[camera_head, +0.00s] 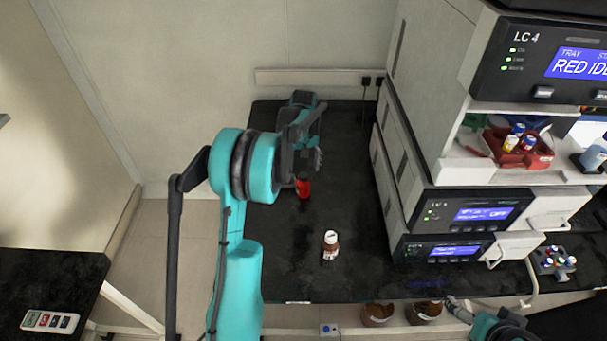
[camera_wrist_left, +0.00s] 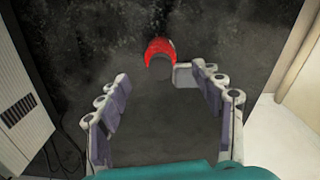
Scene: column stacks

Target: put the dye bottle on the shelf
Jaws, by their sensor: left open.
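A small red bottle (camera_head: 303,187), which I take as the dye bottle, stands on the black bench top. My left gripper (camera_head: 304,166) is open just behind it. In the left wrist view the red bottle (camera_wrist_left: 160,49) shows as a red arc just beyond the open fingertips of the left gripper (camera_wrist_left: 158,78), apparently not gripped; its lower part is unclear. The white shelf (camera_head: 468,170) is in the instrument stack at the right. My right gripper (camera_head: 458,310) shows small at the bottom right; its jaws are unclear.
A brown bottle with a white cap (camera_head: 330,247) stands nearer on the bench (camera_head: 275,265). A red rack (camera_head: 537,161) with small vials sits on the shelf. A grey vial rack (camera_head: 544,273) is lower right. The instrument stack (camera_head: 397,180) bounds the bench's right side.

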